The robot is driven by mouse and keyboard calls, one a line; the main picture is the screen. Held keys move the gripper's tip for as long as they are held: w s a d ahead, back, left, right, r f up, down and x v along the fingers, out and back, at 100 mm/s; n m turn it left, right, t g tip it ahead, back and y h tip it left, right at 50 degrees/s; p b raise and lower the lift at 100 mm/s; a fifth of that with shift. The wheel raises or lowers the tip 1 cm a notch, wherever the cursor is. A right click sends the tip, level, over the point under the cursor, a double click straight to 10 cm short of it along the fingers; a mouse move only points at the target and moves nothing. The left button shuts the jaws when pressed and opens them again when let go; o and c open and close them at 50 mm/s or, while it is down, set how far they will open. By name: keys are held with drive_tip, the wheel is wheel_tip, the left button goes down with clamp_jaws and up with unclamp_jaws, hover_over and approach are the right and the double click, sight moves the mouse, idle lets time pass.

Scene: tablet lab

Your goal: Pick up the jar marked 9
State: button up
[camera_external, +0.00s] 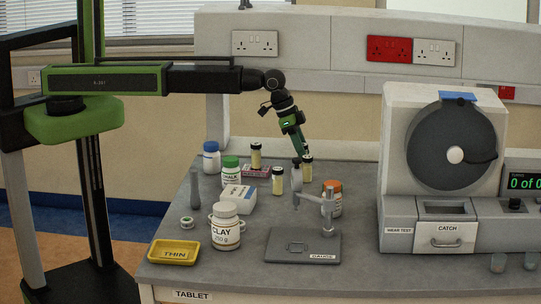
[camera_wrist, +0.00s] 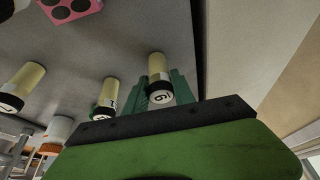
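Small cream jars with dark caps stand on the bench. In the wrist view, one jar (camera_wrist: 157,67) has a white disc on its cap with a figure that looks like 9 or 6, seen at an angle. My gripper (camera_wrist: 165,88) has its green fingers spread around this jar's cap end; I cannot make out contact. In the outside view, my gripper (camera_external: 301,160) is low beside the rearmost right cream jar (camera_external: 308,170), which stands upright. A second cream jar (camera_external: 278,182) stands nearer; it shows in the wrist view (camera_wrist: 110,90) with an unclear figure.
A third cream jar (camera_external: 256,156) is by a pink box (camera_external: 257,171). An orange-capped jar (camera_external: 332,200) and a grey gauge stand (camera_external: 303,247) are in front. The chalk jar (camera_external: 231,172), clay jar (camera_external: 226,228) and yellow tray (camera_external: 174,252) are left; a large machine (camera_external: 400,150) is right.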

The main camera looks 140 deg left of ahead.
clamp_jaws()
drive_tip(key=shift+r, duration=0.1)
drive_tip(key=shift+r+p, duration=0.25)
drive_tip(key=shift+p, duration=0.1)
drive_tip(key=r+p, duration=0.2)
drive_tip(key=d+r+p, duration=0.1)
drive_tip(key=r+p, duration=0.1)
drive_tip(key=shift+r+p, duration=0.3)
drive_tip(key=shift+p, duration=0.05)
drive_tip(key=w+d+r+p, duration=0.2)
drive_tip(key=d+r+p, duration=0.3)
drive_tip(key=d, duration=0.5)
drive_tip(key=shift+d+r+p, duration=0.3)
drive_tip(key=shift+r+p, duration=0.05)
drive_tip(key=shift+r, duration=0.05)
